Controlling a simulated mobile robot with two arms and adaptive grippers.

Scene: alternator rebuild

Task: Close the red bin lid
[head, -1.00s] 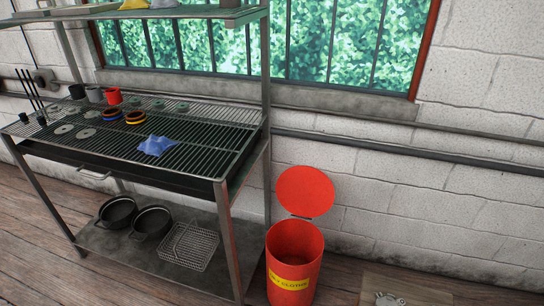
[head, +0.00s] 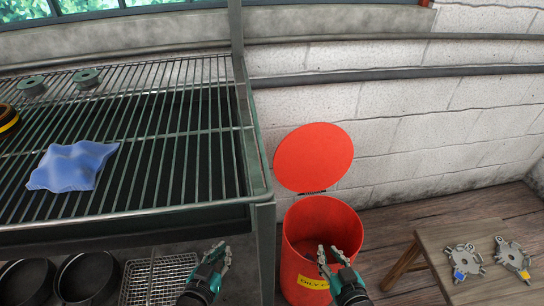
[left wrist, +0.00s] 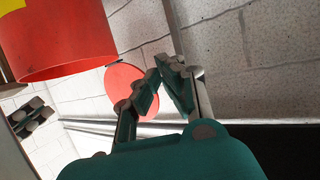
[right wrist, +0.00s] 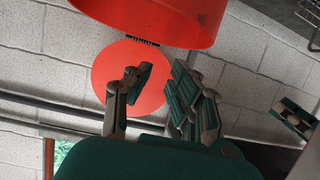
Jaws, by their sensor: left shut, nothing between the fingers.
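The red bin (head: 300,240) stands on the floor beside the workbench, with a yellow label on its front. Its round red lid (head: 313,158) is raised, hinged at the back, and the bin's mouth is uncovered. The lid also shows in the left wrist view (left wrist: 135,85) and in the right wrist view (right wrist: 130,75). My left gripper (head: 219,253) is shut and empty, left of the bin and in front of the bench. My right gripper (head: 333,257) is open and empty, in front of the bin's right side, and seems not to touch the lid.
The slatted bench (head: 150,130) with a blue cloth (head: 72,165) is to the left. Black pans (head: 85,277) and a wire basket (head: 155,280) sit on its lower shelf. A wooden stool (head: 440,245) with metal parts stands at right. A brick wall (head: 420,130) is behind the bin.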

